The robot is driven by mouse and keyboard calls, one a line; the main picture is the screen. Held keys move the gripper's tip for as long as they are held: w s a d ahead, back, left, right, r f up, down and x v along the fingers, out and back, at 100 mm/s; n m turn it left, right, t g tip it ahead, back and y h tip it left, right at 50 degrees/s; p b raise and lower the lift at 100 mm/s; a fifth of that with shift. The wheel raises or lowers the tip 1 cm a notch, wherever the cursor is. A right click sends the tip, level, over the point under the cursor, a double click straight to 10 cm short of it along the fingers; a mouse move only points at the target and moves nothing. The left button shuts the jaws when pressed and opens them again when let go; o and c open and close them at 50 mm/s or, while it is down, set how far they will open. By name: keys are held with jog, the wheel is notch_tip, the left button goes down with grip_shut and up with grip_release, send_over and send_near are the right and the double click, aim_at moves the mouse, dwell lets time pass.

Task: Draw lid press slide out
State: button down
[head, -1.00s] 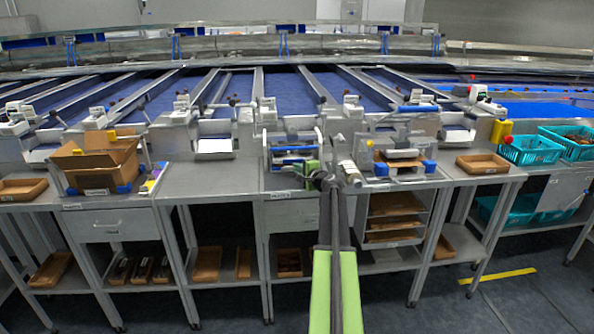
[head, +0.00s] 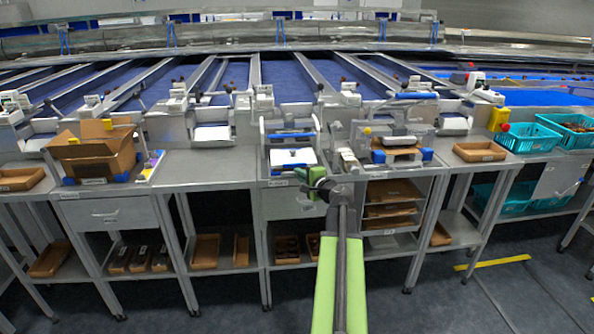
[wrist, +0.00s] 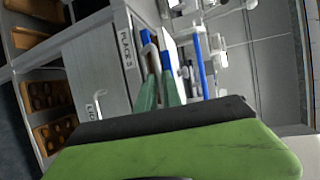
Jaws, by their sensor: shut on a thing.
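The lid press (head: 290,134), a frame with a blue bar, stands on the middle bench. Its slide (head: 293,157), a white plate, shows in front of the blue bar, towards the bench's front edge. My gripper (head: 314,179) is at the bench's front edge, at the slide's near right. The grip on the handle is partly hidden by the fingers.
A closed drawer (wrist: 115,75) with its own handle lies below the bench top. Another press station (head: 398,150) stands close on the right. An open cardboard box (head: 95,155) is on the left bench. The bench top between box and press is clear.

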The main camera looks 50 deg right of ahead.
jog(key=shift+s+a, duration=0.3)
jog(key=shift+s, duration=0.15)
jog(key=c, duration=1.5)
grip_release()
